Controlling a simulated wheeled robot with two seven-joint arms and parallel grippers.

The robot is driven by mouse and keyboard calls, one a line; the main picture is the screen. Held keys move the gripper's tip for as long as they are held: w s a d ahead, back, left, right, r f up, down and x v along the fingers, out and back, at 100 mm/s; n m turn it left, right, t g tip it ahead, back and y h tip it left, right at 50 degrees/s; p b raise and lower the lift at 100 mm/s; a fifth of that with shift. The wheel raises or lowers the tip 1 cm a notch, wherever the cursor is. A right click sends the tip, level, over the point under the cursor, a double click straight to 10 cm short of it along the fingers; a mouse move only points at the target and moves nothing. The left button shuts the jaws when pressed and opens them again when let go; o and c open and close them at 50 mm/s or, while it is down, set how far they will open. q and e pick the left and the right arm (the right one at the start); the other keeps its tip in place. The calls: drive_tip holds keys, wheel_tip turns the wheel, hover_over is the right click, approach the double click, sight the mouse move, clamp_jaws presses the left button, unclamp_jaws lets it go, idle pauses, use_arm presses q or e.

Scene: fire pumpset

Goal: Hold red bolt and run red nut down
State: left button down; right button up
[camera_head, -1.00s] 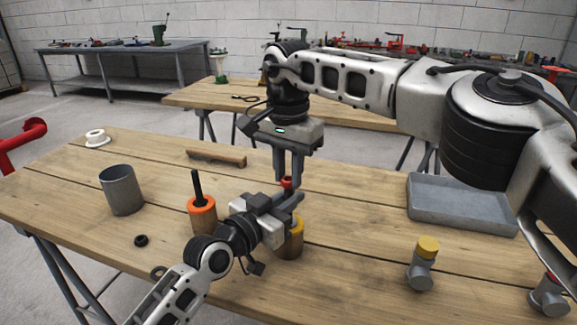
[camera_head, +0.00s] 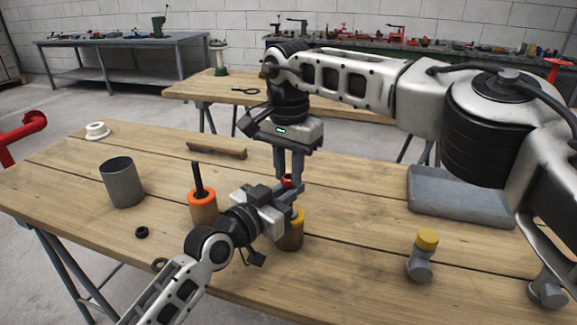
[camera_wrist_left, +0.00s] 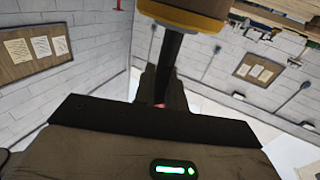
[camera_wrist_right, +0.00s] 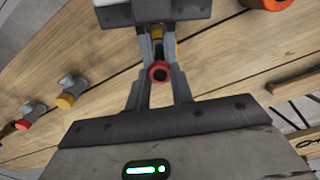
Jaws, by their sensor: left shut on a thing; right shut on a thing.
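The red nut (camera_head: 287,181) sits between the fingertips of my right gripper (camera_head: 288,180), which points straight down and is shut on it. The nut shows as a red ring in the right wrist view (camera_wrist_right: 159,72). My left gripper (camera_head: 293,208) lies level just below it, shut on the bolt (camera_wrist_right: 157,50). In the left wrist view the left fingers (camera_wrist_left: 162,85) point away from the camera.
A yellow-rimmed wooden holder (camera_head: 291,236) stands just under my left gripper. An orange-rimmed holder with a black rod (camera_head: 203,209) and a grey cup (camera_head: 122,184) stand left. A yellow-capped grey fitting (camera_head: 419,266) and a grey tray (camera_head: 455,211) are right.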

drive_tip(key=shift+d+f, duration=0.1)
drive_tip(key=shift+f, duration=0.55)
drive_tip(key=shift+r, duration=0.1)
idle(0.3)
drive_tip(key=shift+r, duration=0.45)
drive_tip(key=shift+r, duration=0.2)
idle(0.6)
drive_tip(key=shift+f, duration=0.8)
idle(0.3)
drive_tip(key=o, duration=1)
drive_tip(key=shift+s, duration=0.1)
drive_tip(key=shift+r, duration=2.35)
